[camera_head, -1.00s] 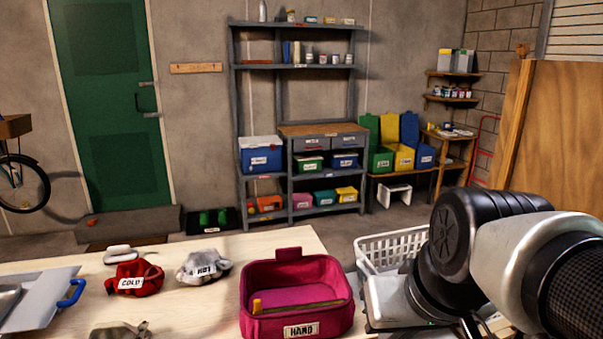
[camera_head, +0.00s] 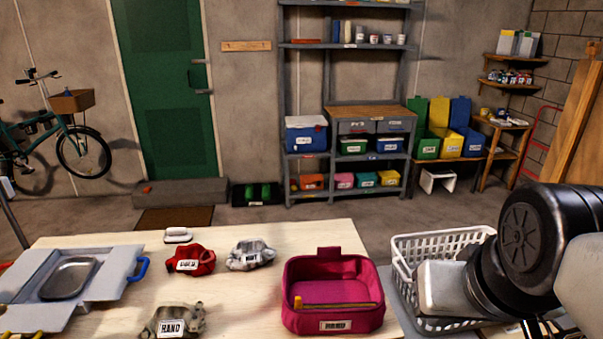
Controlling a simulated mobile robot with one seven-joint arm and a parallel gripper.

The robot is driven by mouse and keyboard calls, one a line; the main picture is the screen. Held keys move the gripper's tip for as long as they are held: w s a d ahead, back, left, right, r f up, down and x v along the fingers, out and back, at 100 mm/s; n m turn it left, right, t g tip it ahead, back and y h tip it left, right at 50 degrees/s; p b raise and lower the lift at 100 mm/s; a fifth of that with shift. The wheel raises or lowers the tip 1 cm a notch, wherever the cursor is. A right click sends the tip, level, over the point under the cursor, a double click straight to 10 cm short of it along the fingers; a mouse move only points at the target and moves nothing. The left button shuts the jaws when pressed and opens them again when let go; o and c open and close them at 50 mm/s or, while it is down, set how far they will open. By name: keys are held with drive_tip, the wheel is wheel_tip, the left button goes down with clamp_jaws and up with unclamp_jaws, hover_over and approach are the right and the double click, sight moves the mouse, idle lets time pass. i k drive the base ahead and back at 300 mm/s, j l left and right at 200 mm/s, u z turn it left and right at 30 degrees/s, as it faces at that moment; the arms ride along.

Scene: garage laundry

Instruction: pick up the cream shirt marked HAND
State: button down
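The cream shirt marked HAND (camera_head: 186,313) lies crumpled on the pale wooden table (camera_head: 240,310), at the bottom edge of the head view, left of centre. Its white label faces me. A magenta bin (camera_head: 300,317), its label also seeming to read HAND, stands to its right and looks empty of clothes. My arm comes in at the lower right, over the white basket. The pale hand of my gripper (camera_head: 445,287) shows there, far to the right of the shirt; its fingertips cannot be made out.
A red shirt (camera_head: 190,261) and a grey shirt (camera_head: 250,255) lie behind the cream one. A white iron-like object (camera_head: 178,235) is at the back. A grey board with a metal tray (camera_head: 68,278) sits at left. A white basket (camera_head: 440,240) stands right of the bin.

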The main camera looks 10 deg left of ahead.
sight(173, 319)
drive_tip(key=u, duration=1.7)
drive_tip(key=z, duration=0.85)
drive_tip(key=j+z, duration=0.3)
drive_tip(key=z, duration=0.15)
drive_tip(key=j+z, duration=0.45)
drive_tip(key=j, duration=1.45)
